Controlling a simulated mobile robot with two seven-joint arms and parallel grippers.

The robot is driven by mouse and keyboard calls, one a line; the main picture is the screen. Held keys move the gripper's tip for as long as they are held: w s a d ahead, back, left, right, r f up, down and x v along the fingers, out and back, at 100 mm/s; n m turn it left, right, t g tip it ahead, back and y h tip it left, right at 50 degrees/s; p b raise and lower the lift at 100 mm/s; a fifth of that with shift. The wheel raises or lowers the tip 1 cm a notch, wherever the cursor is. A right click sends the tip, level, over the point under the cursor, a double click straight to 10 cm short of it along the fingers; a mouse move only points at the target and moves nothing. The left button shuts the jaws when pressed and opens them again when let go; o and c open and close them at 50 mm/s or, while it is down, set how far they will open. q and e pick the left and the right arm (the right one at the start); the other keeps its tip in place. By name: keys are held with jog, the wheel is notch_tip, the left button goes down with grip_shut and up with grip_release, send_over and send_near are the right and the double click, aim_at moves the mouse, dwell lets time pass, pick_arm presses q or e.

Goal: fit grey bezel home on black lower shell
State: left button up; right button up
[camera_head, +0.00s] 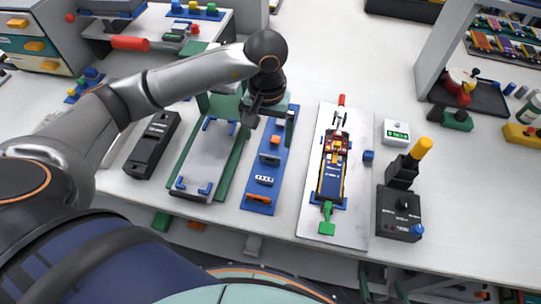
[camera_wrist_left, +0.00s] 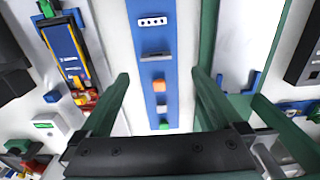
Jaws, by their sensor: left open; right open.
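My left gripper (camera_head: 268,118) is open and empty above the far part of a blue strip (camera_head: 262,203). In the left wrist view its green fingers (camera_wrist_left: 159,76) stand apart on either side of this strip. A small slotted grey bar, seemingly the grey bezel (camera_head: 269,158), lies on the strip; it also shows in the left wrist view (camera_wrist_left: 155,57), with no finger touching it. The black lower shell (camera_head: 321,182) seems to be the dark-edged case on the light plate to the right, largely covered by a blue cell and orange-red parts. My right gripper is not in view.
An empty plate (camera_head: 212,160) with blue corner stops and green rails is left of the strip. A long black case (camera_head: 152,145) lies further left. A green clamp (camera_head: 327,226) is at the shell's near end. A black control box (camera_head: 398,215) stands to the right.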

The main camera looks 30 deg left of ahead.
aim_at(270, 159)
pick_arm(q)
jog(key=shift+d+f+p, duration=0.15)
jog(key=shift+f+p, duration=0.1)
jog(key=shift+f, duration=1.5)
jog(key=shift+d+f+p, duration=0.15)
jog(key=shift+f+p, duration=0.1)
jog(key=shift+f, duration=1.45)
jog(key=c, duration=1.4)
jog(key=shift+o, duration=0.2)
jog(key=shift+r, duration=0.15)
